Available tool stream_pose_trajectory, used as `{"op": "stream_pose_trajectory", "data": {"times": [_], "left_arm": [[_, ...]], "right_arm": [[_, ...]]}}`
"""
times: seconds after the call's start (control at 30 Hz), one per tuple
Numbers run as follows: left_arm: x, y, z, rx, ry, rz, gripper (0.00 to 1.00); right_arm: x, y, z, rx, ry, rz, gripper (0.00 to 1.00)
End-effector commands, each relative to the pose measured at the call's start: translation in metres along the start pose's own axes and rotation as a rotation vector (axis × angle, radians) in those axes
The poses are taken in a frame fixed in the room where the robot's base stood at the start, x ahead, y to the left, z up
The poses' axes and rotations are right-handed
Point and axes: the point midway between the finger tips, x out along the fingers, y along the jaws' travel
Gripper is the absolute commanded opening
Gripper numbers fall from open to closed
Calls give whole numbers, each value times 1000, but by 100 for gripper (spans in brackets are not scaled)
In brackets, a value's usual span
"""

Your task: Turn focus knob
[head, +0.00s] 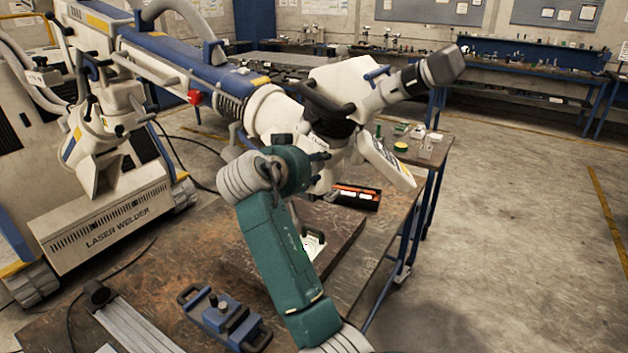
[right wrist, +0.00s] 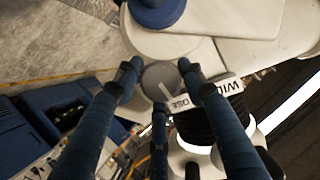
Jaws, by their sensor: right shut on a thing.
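The white microscope head (head: 345,85) hangs at the end of the large arm of the laser welder, over the workbench. My right gripper (head: 318,157) is up against the near side of this head, partly hidden by my green wrist. In the right wrist view, the dark blue fingers of my right gripper (right wrist: 158,84) are closed around a round grey focus knob (right wrist: 158,72) on the white housing. The knob's face shows between the fingertips. In the head view the knob is hidden. My left gripper is not in view.
A brown workbench (head: 60,330) lies below, with a blue fixture (head: 222,318) on it. A black and orange box (head: 355,197) and small bottles stand further back. The laser welder's base (head: 110,225) is at left. The floor at right is clear.

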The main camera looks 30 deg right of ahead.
Motion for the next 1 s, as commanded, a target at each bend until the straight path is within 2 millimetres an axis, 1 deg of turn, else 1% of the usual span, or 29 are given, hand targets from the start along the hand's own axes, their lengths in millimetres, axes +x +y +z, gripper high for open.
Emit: {"op": "stream_pose_trajectory", "data": {"times": [0.03,0.2,0.3,0.53,0.97,1.0], "left_arm": [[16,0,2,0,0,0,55],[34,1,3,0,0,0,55],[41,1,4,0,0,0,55],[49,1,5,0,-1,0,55],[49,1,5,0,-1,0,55],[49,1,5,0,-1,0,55]], "right_arm": [[3,2,16,27,-19,-12,14],[2,2,14,121,-19,-51,14],[2,1,13,163,-20,-67,14],[0,0,10,216,-19,-90,14],[0,-1,9,226,-19,-94,14],[0,-1,9,226,-19,-94,44]]}}
